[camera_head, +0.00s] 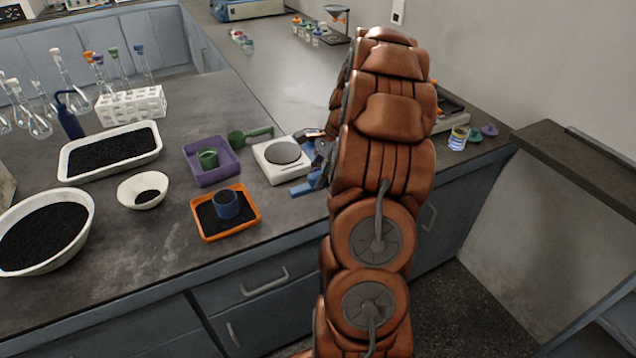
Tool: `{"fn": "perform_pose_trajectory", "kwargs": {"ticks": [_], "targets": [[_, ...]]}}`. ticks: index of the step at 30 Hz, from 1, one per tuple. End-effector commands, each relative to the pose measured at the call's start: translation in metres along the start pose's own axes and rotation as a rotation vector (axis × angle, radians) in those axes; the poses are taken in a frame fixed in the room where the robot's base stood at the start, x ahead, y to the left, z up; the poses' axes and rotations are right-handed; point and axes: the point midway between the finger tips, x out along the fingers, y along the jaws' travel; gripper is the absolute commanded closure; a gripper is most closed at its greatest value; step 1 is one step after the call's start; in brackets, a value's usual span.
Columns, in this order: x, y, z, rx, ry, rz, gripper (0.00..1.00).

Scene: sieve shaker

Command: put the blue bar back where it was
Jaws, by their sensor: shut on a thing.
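The blue bar (302,188) shows at the left side of my arm, near the front edge of the grey worktop; its right end is hidden behind the arm. My gripper (318,160) is just right of the white scale and is mostly hidden by my arm links. It is shut on the blue bar. I cannot tell whether the bar touches the worktop. The place behind my arm is hidden.
The white scale (277,174) with a round grey plate is close left of the gripper. An orange tray (246,227) holding a blue cup, a purple tray (226,178) and a green scoop (252,134) stand farther left. A glass jar (458,138) stands right of my arm.

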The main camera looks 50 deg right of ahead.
Motion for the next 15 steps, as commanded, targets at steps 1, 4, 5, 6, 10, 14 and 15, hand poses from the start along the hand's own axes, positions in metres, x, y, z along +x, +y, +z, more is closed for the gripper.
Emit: {"fn": "perform_pose_trajectory", "kwargs": {"ticks": [1,4,5,6,10,14,15], "targets": [[0.005,0.001,-0.002,0.002,-0.002,0.004,1.0],[0.017,0.001,-0.007,0.001,-0.001,0.002,1.0],[0.02,0.001,-0.008,0.001,-0.002,0.003,1.0],[0.022,0.001,-0.009,0.001,-0.002,0.003,1.0],[0.022,0.001,-0.009,0.0,0.0,0.001,1.0],[0.023,0.001,-0.009,0.0,0.0,0.001,1.0],[0.024,0.001,-0.01,0.0,-0.001,0.001,1.0]]}}
